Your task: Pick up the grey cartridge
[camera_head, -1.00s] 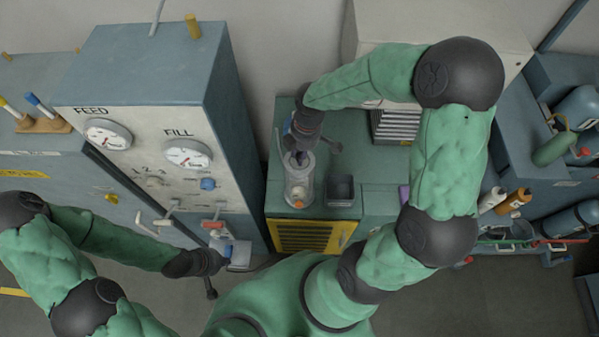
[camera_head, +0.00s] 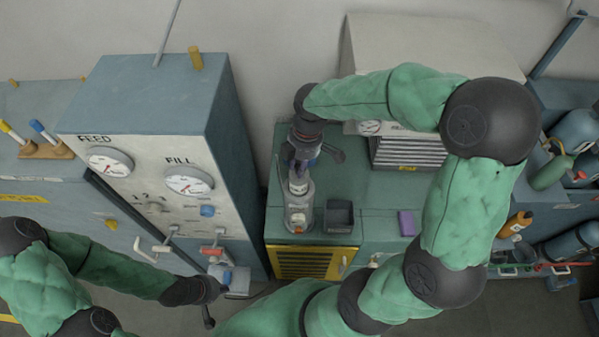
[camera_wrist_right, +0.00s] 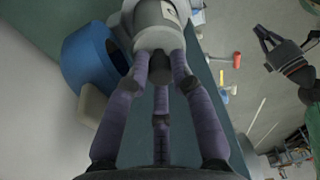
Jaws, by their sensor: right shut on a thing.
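The grey cartridge (camera_head: 298,184) is a pale grey cylinder just above a clear-walled canister (camera_head: 299,216) on the green bench. My right gripper (camera_head: 299,163) is above the canister with its fingers closed around the cartridge's upper end. In the right wrist view the fingers (camera_wrist_right: 160,60) meet on the cartridge (camera_wrist_right: 158,25). I cannot tell whether the cartridge's lower end is still inside the canister. My left gripper (camera_head: 207,292) hangs low in front of the cabinet, and its finger opening is unclear.
A dark open box (camera_head: 340,216) stands right of the canister, and a purple block (camera_head: 407,223) lies further right. A blue ring-shaped part (camera_wrist_right: 92,65) is close beside the right fingers. The gauge cabinet (camera_head: 150,150) rises at left. The bench's middle is mostly clear.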

